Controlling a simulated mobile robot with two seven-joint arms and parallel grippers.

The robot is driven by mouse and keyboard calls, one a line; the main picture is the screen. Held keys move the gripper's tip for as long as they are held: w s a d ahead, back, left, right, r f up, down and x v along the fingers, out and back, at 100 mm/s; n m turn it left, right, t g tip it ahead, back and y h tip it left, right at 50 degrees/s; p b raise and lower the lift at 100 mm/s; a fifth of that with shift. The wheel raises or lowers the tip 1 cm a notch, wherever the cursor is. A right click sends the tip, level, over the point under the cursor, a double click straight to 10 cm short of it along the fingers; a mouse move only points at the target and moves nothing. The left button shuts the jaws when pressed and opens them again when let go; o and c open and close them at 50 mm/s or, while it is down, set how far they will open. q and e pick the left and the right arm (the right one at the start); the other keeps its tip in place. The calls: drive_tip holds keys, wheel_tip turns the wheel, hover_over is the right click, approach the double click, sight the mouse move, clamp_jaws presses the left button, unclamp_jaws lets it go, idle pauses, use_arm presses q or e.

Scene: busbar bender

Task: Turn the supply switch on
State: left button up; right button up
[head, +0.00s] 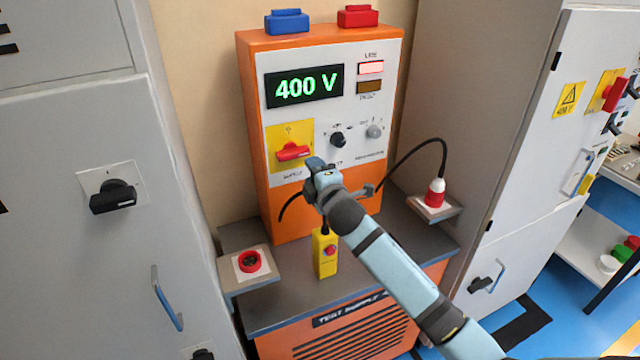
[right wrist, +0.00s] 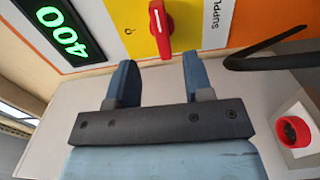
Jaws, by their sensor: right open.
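The red supply switch (head: 292,152) sits on a yellow plate on the front of the orange and grey test unit, its handle lying roughly level. In the right wrist view the red handle (right wrist: 161,28) carries a white mark and lies just beyond and between the fingertips. My right gripper (head: 316,166) is in front of the panel, just right of and below the switch. Its two blue fingers (right wrist: 160,72) are apart with nothing between them. My left gripper is in neither view.
The display (head: 304,86) reads 400 V, and a pale lamp (head: 370,68) glows at its right. Two smaller knobs (head: 337,139) sit right of the switch. A black cable (head: 417,147) arcs to a red plug (head: 435,192). A yellow pendant (head: 325,254) stands below my gripper.

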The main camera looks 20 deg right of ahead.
drive_tip(key=s, duration=0.3)
drive_tip(key=shift+s, duration=0.35)
drive_tip(key=s+a+f+m+g+y+p, duration=0.3)
drive_tip(key=s+f+m, duration=0.4)
drive_tip(key=s+f, duration=0.9)
drive_tip(key=s+a+f+m+g, duration=0.1)
drive_tip(key=s+f+m, duration=0.3)
drive_tip(key=s, duration=0.5)
drive_tip(key=s+a+f+m+g, duration=0.1)
drive_tip(key=s+f+m+g, duration=0.2)
drive_tip(key=s+f, duration=0.3)
drive_tip(key=s+m, duration=0.1)
drive_tip(key=s, duration=0.2)
drive_tip(key=shift+f, duration=0.35)
drive_tip(key=shift+d, duration=0.15)
